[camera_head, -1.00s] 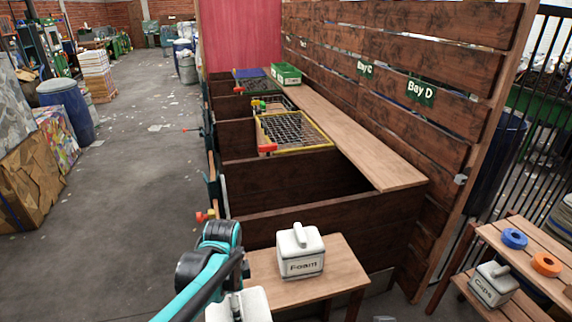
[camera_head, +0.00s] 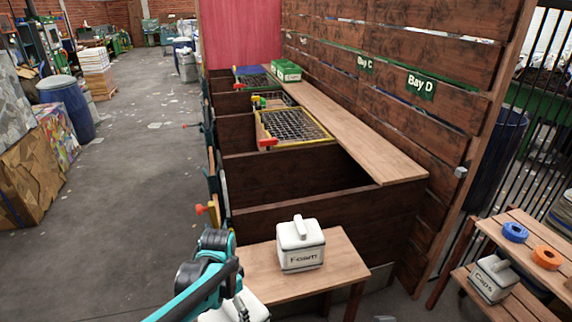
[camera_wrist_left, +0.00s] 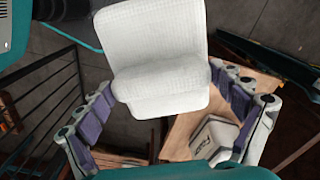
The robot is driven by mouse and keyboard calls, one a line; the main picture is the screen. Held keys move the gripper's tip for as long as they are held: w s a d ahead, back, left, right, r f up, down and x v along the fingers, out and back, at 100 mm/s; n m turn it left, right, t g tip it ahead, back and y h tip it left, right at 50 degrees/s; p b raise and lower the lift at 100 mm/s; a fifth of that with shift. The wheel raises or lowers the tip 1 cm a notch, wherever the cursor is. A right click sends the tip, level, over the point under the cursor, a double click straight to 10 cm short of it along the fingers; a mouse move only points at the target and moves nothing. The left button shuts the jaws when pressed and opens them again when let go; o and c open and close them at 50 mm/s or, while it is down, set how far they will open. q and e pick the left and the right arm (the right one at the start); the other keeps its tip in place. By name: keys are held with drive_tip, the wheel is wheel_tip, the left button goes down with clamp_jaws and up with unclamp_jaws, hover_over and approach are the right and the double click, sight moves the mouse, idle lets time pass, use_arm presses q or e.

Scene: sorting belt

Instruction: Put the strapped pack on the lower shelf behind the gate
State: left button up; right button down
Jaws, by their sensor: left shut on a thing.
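My left gripper (camera_wrist_left: 163,84) is shut on a white pack (camera_wrist_left: 160,45) with a thick raised bar across it. In the head view the held pack (camera_head: 250,308) is partly cut off by the bottom edge, beside the small table, and my arm covers part of it. I cannot make out a label or strap on it. A mesh panel with a yellow frame (camera_head: 325,137), perhaps a gate, lies across the top of one bay. Which shelf is the lower one behind the gate cannot be told. My right gripper is not in view.
A white pack labelled Foam (camera_head: 300,246) stands on the small wooden table (camera_head: 345,262). A right-hand rack (camera_head: 510,300) holds a Caps pack (camera_head: 488,281) below, and blue (camera_head: 515,232) and orange (camera_head: 546,257) rings above. The bay nearest me (camera_head: 290,180) looks open-topped.

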use_arm(q)
drive_tip(key=a+f+n+b, duration=0.3)
drive_tip(key=f+n, duration=0.6)
drive_tip(key=f, duration=0.1)
drive_tip(key=shift+w+f+b, duration=0.15)
drive_tip(key=shift+f+b, duration=0.15)
drive_tip(key=shift+b, duration=0.1)
